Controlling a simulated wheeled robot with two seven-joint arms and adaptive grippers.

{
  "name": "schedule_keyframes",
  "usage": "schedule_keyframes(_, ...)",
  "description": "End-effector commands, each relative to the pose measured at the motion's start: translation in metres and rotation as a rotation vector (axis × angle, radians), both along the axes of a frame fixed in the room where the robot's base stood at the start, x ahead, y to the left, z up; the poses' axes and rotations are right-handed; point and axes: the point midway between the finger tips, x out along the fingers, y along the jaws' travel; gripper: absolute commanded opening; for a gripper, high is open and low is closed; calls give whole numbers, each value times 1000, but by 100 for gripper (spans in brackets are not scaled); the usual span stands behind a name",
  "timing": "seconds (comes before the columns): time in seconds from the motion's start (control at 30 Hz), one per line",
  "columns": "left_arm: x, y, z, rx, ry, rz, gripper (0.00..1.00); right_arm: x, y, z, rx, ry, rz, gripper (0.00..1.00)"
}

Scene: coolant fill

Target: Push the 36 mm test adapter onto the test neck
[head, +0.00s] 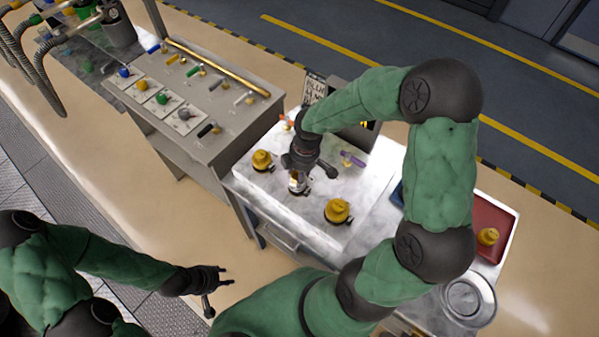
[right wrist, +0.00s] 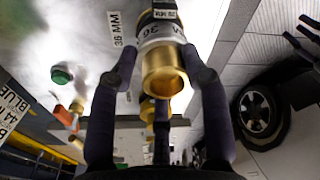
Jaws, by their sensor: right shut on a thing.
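The 36 mm test adapter (right wrist: 166,72) is a brass cylinder with a white band reading 36. My right gripper (right wrist: 162,58) is shut around it, with one dark finger on each side. In the head view the right gripper (head: 299,170) points down over the middle of the pale bench top, at the white-banded adapter (head: 298,184). The test neck is hidden beneath the adapter and gripper; I cannot tell how far the adapter sits on it. A 36 MM label (right wrist: 117,28) lies beside it. My left gripper (head: 218,283) is open and empty, low and away from the bench.
Brass-yellow fittings stand on the bench top left (head: 262,160) and right (head: 338,211) of the gripper. A red tray (head: 508,222) with a brass piece (head: 488,236) and a round metal dish (head: 468,299) are at the right. A grey bench (head: 232,125) with coloured fittings stands at the left.

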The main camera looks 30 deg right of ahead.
Motion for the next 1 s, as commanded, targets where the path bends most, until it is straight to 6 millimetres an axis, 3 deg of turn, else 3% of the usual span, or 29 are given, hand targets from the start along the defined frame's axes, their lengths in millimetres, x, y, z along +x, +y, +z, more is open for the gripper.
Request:
schedule_keyframes(0.57, 0, 0, -10, 0, 0, 0, 40, 0, 0, -13, -1, -1, 0, 10)
schedule_keyframes(0.6, 0, 0, -9, 0, 0, 0, 40, 0, 0, -12, -1, -1, 0, 58)
schedule_keyframes(0.67, 0, 0, -9, 0, 0, 0, 40, 0, 0, -12, -1, -1, 0, 74)
schedule_keyframes(1.0, 0, 0, -8, 0, 0, 0, 40, 0, 0, -11, 0, 0, 0, 74)
